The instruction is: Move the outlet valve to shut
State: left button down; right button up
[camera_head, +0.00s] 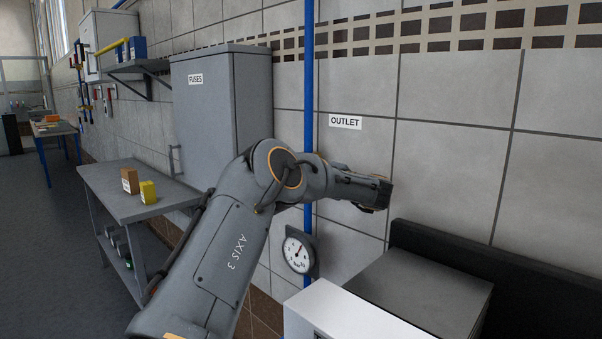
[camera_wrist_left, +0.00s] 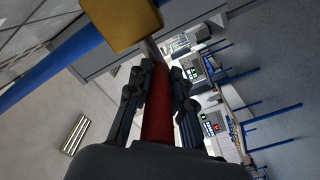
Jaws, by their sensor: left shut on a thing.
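In the left wrist view, a red lever (camera_wrist_left: 157,112) lies lengthwise between the two dark fingers of my left gripper (camera_wrist_left: 160,82), which is shut on it. A yellow-brass block (camera_wrist_left: 122,20), apparently the valve body, shows beyond the fingertips beside the blue pipe (camera_wrist_left: 52,65). In the head view the blue pipe (camera_head: 309,95) runs down the wall left of the OUTLET label (camera_head: 345,122). My left arm crosses in front of the pipe and hides the valve and lever there. The fingers are not clearly seen in that view. My right gripper is in neither view.
A round gauge (camera_head: 299,252) sits on the pipe below my arm. A grey FUSES cabinet (camera_head: 205,120) and a grey bench (camera_head: 135,200) with small boxes stand to the left. A grey-topped box (camera_head: 425,285) stands at lower right. The wall right of the label is clear.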

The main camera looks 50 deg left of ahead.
pick_arm(q)
jog(key=c, duration=1.2)
grip_release()
jog(key=shift+o, duration=0.2)
jog(key=w+d, duration=0.1)
jog(key=d, duration=1.1)
jog(key=shift+w+f, duration=0.15)
